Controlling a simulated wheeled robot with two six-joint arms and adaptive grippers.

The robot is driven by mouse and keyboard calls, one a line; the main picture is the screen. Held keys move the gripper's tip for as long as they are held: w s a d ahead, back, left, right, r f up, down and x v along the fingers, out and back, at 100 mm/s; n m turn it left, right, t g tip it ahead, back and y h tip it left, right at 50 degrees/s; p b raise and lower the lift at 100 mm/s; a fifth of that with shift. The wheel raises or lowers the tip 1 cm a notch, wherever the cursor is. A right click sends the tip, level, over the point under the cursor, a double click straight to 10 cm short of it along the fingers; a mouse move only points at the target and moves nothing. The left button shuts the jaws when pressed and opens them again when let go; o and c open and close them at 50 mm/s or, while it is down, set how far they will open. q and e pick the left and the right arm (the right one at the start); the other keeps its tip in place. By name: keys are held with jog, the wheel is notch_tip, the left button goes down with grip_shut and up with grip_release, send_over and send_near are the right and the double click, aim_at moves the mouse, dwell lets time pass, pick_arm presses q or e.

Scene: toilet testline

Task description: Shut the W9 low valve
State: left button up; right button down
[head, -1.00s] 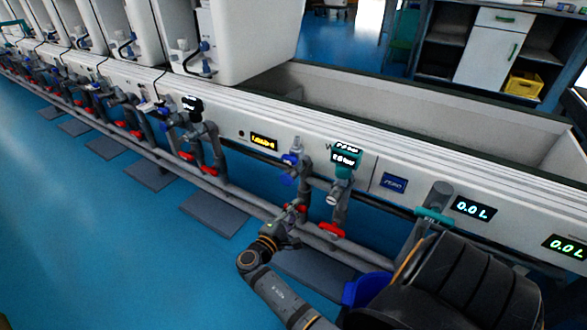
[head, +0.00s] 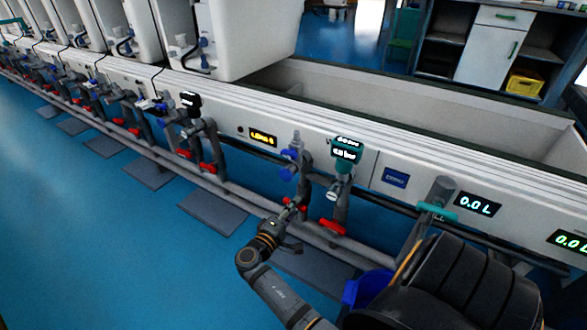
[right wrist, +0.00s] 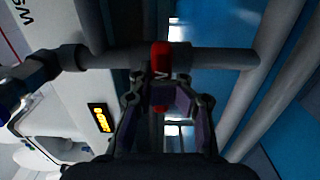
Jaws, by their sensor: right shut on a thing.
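My right gripper (head: 290,212) reaches the low pipework from the front in the head view. It is shut on a red valve handle (head: 300,205) at the foot of the pipe with blue fittings (head: 289,165). In the right wrist view the red handle (right wrist: 160,60) stands upright in the picture between the fingertips of the right gripper (right wrist: 160,92), across a grey pipe (right wrist: 210,58). The fingers hide part of the handle. A partly cut-off "W9" label (right wrist: 18,12) is on the white panel at upper left. My left gripper is not in view.
A second red handle (head: 331,227) sits close to the right, below a teal gauge (head: 346,152). Grey horizontal pipes (head: 240,193) run along the line. A blue container (head: 365,289) is near the bottom.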

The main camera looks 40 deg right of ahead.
jog(key=shift+w+r, duration=0.2)
jog(key=c, duration=1.2)
grip_release()
jog(key=shift+f, duration=0.1)
